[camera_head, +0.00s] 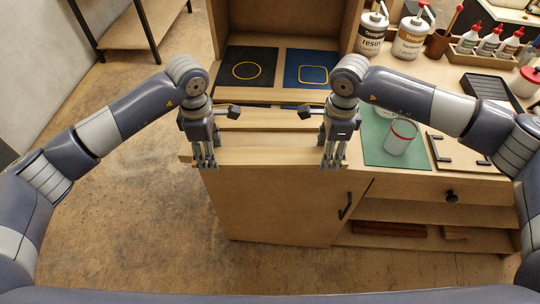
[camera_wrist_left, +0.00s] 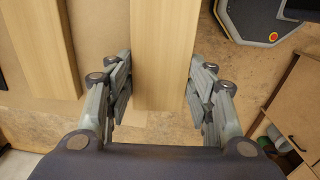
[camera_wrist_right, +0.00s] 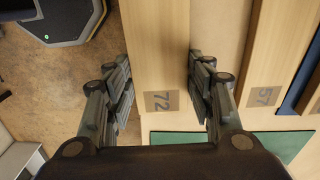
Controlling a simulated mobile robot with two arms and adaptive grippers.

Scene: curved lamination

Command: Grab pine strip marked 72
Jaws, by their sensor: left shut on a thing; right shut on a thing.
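The pine strip marked 72 (camera_head: 269,157) is a long pale board, lying crosswise between my two grippers at the bench's front edge. Its dark 72 label shows near one end in the right wrist view (camera_wrist_right: 159,101). My left gripper (camera_head: 205,160) is shut on its left end, with fingers on both sides in the left wrist view (camera_wrist_left: 162,78). My right gripper (camera_head: 333,158) is shut on its right end, by the label. I cannot tell whether the strip is clear of the bench.
Another strip, marked 57 (camera_wrist_right: 262,98), lies beside it. Black and blue panels (camera_head: 248,68) and resin bottles (camera_head: 372,32) stand behind. Floor is open at the left.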

